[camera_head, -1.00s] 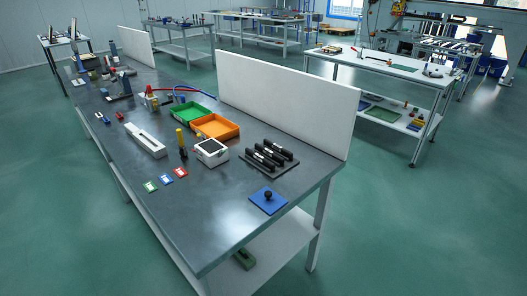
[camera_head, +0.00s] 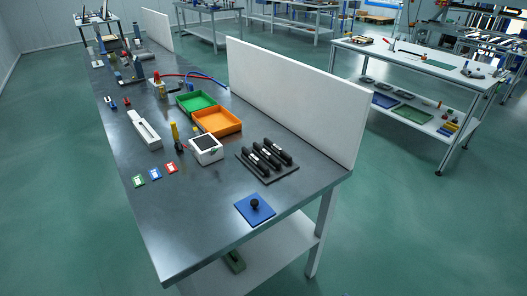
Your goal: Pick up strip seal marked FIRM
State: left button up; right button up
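Several black strips with small white labels, which look like the strip seals (camera_head: 271,152), lie side by side on a dark rack (camera_head: 262,177) toward the right edge of the long grey workbench. The label text is too small to read, so I cannot tell which one is marked FIRM. Neither of my grippers is in view.
A blue plate with a black knob (camera_head: 244,212) lies near the bench's front corner. A white box (camera_head: 207,156), an orange tray (camera_head: 233,128) and a green tray (camera_head: 184,107) are left of the strips. A white panel (camera_head: 300,95) stands behind. The near bench top (camera_head: 190,225) is clear.

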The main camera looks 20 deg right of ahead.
aim_at(267, 156)
jog(key=i+l+u, duration=0.1)
jog(key=l+u, duration=0.25)
jog(key=l, duration=0.5)
jog(key=l+u, duration=0.4)
jog(key=l, duration=0.4)
